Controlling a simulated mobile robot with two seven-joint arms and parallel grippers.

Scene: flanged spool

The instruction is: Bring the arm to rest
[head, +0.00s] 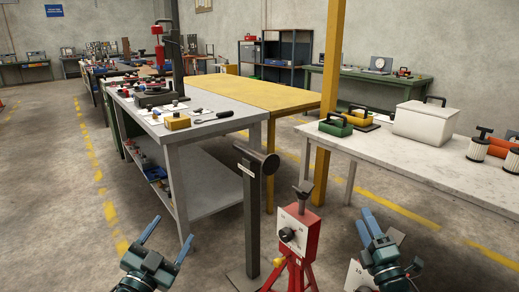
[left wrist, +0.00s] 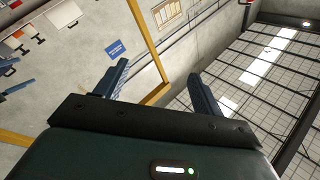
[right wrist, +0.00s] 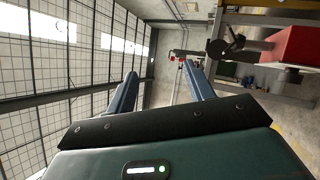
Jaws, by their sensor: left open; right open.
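My left gripper (head: 171,234) is open and empty, raised at the lower left of the head view. Its two blue fingers stand apart in the left wrist view (left wrist: 158,70), with nothing between them. My right gripper (head: 370,224) is raised at the lower right, beside the red box on a tripod (head: 298,229). Its fingers are apart and empty in the right wrist view (right wrist: 159,70).
A grey workbench (head: 240,105) with tools stands ahead, with a yellow table (head: 255,92) behind it. A pale table (head: 440,150) on the right carries a white case (head: 425,123). A yellow column (head: 331,90) rises between them. The floor at left is open.

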